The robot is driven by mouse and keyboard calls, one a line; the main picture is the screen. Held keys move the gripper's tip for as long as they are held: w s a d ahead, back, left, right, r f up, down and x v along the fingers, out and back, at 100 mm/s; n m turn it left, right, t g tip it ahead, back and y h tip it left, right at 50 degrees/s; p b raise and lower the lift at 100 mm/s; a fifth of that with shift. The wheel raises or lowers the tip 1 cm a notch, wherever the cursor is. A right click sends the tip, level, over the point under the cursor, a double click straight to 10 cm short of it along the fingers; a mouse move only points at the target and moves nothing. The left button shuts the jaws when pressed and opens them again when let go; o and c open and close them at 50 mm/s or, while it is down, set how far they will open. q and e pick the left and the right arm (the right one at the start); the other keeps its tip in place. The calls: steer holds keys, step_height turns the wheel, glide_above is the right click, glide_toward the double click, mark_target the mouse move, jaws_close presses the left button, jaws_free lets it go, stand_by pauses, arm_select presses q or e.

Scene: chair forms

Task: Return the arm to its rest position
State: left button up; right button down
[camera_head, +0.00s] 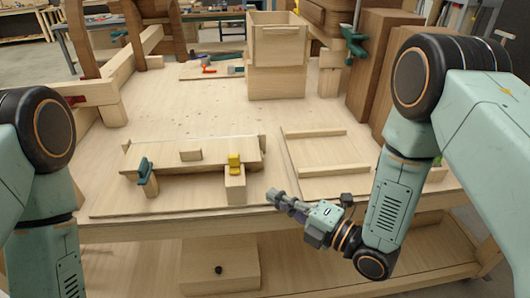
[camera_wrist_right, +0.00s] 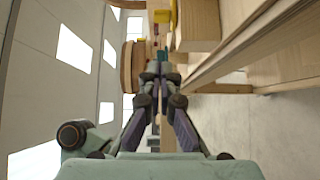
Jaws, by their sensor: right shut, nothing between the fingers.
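My right gripper (camera_head: 274,194) is shut and empty, in front of the near edge of the wooden workbench (camera_head: 262,215). Its fingers point left, toward the yellow clamp's side of the bench. In the right wrist view the closed fingers (camera_wrist_right: 159,72) meet in the middle with nothing between them. My left arm stands at the left edge of the head view, and its gripper is out of the picture.
A wooden jig (camera_head: 195,158) with a yellow clamp (camera_head: 234,163) and a dark teal clamp (camera_head: 146,172) lies on the bench. A flat wooden frame (camera_head: 318,160) is right of it. A wooden box (camera_head: 277,60) stands behind. A drawer (camera_head: 218,268) is below.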

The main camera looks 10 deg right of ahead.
steer(key=s+d+f+m+g+h+b, duration=0.1)
steer(key=s+d+f+m+g+h, duration=0.15)
steer(key=f+m, duration=0.4)
steer(key=s+d+f+m+g+h+b, duration=0.1)
steer(key=s+d+f+m+h+b, duration=0.2)
steer(key=f+m, duration=0.35)
steer(key=s+d+f+m+g+h, duration=0.2)
steer(key=s+d+f+m+h, duration=0.15)
steer(key=f+m, duration=0.3)
steer(key=s+d+f+m+g+h+b, duration=0.2)
steer(key=s+f, duration=0.5)
steer(key=s, duration=0.4)
steer(key=s+d+f+m+g+h+b, duration=0.1)
steer(key=s+d+f+m+g+b, duration=0.2)
steer(key=s+f+m+g+b, duration=0.2)
steer(key=s+f+m+b, duration=0.1)
steer(key=s+f+b, duration=0.2)
steer(key=s, duration=0.3)
steer(key=shift+d+h+b, duration=0.2)
steer(key=shift+h+b, duration=0.1)
steer(key=shift+h, duration=0.1)
